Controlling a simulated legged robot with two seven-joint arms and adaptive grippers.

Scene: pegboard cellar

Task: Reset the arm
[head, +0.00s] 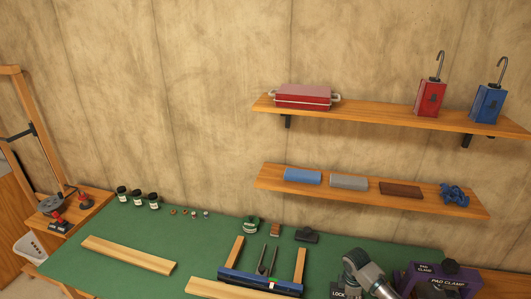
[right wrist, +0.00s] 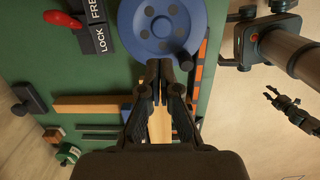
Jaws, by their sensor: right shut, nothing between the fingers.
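My right gripper (right wrist: 160,68) is shut and empty in the right wrist view. Its fingertips are just in front of the lower edge of a blue disc wheel (right wrist: 158,28) with a dark knob; I cannot tell whether they touch it. Beside the wheel are a red lever (right wrist: 62,18) and plates marked FREE and LOCK (right wrist: 95,33). In the head view, a grey part of my right arm (head: 362,268) shows at the bottom, with the gripper's fingers not visible. A dark gripper, apparently my left (right wrist: 290,110), shows small at the right of the wrist view; its opening is unclear.
The green bench (head: 200,230) holds a loose wooden strip (head: 128,254), a blue-railed fixture (head: 260,283), dark jars (head: 138,197) and a purple pad-clamp device (head: 405,277). Two wall shelves, an upper (head: 380,115) and a lower (head: 365,190), carry boxes and blocks. Bench space around the strip is clear.

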